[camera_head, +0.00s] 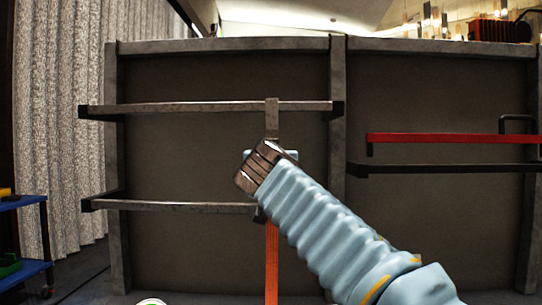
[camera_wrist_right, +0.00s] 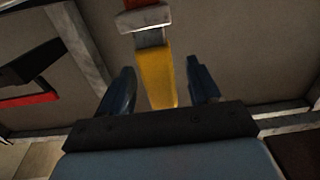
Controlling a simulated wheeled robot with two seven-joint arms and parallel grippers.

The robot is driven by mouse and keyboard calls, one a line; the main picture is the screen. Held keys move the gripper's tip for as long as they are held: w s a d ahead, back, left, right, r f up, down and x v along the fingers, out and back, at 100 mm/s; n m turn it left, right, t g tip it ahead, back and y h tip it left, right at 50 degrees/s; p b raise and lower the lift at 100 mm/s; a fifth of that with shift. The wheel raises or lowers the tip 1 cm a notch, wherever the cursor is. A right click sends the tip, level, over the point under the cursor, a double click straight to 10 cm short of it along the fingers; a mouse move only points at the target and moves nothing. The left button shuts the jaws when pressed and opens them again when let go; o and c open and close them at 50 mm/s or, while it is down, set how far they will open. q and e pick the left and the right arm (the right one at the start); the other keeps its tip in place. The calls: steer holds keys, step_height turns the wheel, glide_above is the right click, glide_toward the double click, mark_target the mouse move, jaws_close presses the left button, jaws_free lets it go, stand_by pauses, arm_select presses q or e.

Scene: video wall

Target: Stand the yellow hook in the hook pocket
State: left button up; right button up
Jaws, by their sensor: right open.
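A yellow upright piece (camera_wrist_right: 155,75), which looks like the yellow hook, stands between the two dark fingers of my right gripper (camera_wrist_right: 160,67) in the right wrist view. The fingers are spread, with a gap on each side of it. A grey block and a red-orange part (camera_wrist_right: 138,4) sit beyond its far end. In the head view my right wrist (camera_head: 258,167) hides the yellow piece. A grey strip (camera_head: 272,118) shows above the wrist at the upper rail, and an orange strip (camera_head: 271,262) hangs below. I cannot pick out the hook pocket. My left gripper is out of view.
The grey frame holds an upper rail (camera_head: 200,107) and a lower rail (camera_head: 170,206) on the left. A red bar (camera_head: 450,138) and a black bar (camera_head: 450,168) cross the right bay. A blue cart (camera_head: 28,268) with yellow and green items stands at far left.

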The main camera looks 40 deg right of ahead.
steer(key=shift+x, duration=1.05)
jaws_close()
steer(key=c, duration=0.7)
jaws_free()
steer(key=shift+c, duration=1.4)
step_height(320, 180, up, 3)
steer(key=shift+r+p, duration=0.15)
steer(key=shift+p, duration=1.1)
